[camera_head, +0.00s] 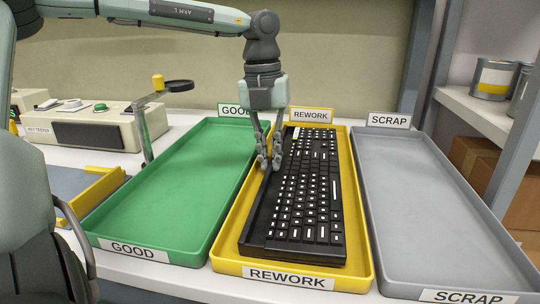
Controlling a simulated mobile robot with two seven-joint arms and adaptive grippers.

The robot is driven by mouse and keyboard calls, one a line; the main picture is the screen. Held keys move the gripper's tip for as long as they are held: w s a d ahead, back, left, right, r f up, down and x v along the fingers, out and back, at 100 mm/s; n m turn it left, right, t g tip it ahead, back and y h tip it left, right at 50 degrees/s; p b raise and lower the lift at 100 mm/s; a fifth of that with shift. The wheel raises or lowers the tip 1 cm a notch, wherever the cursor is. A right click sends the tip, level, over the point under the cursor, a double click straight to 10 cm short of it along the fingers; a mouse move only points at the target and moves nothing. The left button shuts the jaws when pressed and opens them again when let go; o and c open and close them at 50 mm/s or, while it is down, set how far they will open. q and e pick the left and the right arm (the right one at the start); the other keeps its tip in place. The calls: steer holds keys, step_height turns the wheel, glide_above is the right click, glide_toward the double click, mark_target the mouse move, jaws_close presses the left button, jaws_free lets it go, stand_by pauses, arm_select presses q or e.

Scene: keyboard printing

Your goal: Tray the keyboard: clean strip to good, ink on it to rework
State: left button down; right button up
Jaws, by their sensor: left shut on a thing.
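A black keyboard (312,220) with white-marked keys lies lengthwise inside the yellow REWORK tray (225,262). A plain dark band runs along its left side. Whether any strip on it carries ink is too small to tell. My left gripper (270,163) reaches down from above and is shut on the keyboard's left edge, near its upper half. The green GOOD tray (165,190) stands to the left and is empty. My right gripper is not in view.
The grey SCRAP tray (430,205) to the right is empty. Shelves with cans (493,80) and cardboard boxes are at the right.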

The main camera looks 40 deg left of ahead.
arm_select(q)
steer(key=c, duration=1.6)
jaws_free()
steer(key=shift+r, duration=0.1)
steer(key=shift+r+p, duration=2.15)
steer(key=shift+r, duration=1.25)
